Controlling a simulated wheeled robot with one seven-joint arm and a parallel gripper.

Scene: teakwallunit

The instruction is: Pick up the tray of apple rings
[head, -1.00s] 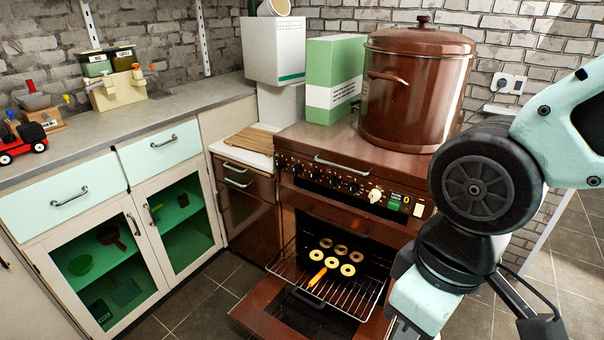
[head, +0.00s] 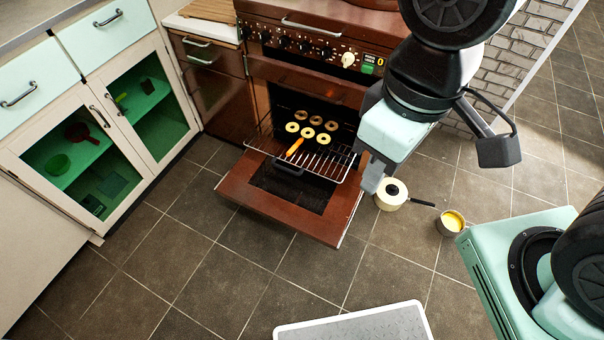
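The apple rings (head: 308,133) are several pale rings with dark centres. They lie on a dark tray (head: 335,120) on the wire rack (head: 325,166) of the brown oven, whose door (head: 252,213) hangs open. An orange-handled thing (head: 295,147) lies at the front of the rings. A dark handle shows at the front of the rack. My gripper (head: 373,180) points down to the right of the rack, apart from the tray. Only part of its fingers shows, so I cannot tell whether it is open.
A cream pot (head: 392,195) with a dark handle and a small bowl (head: 450,222) with yellow contents stand on the floor at right. A pale-edged mat (head: 355,326) lies in front. Glass-door cabinets (head: 75,160) stand at left.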

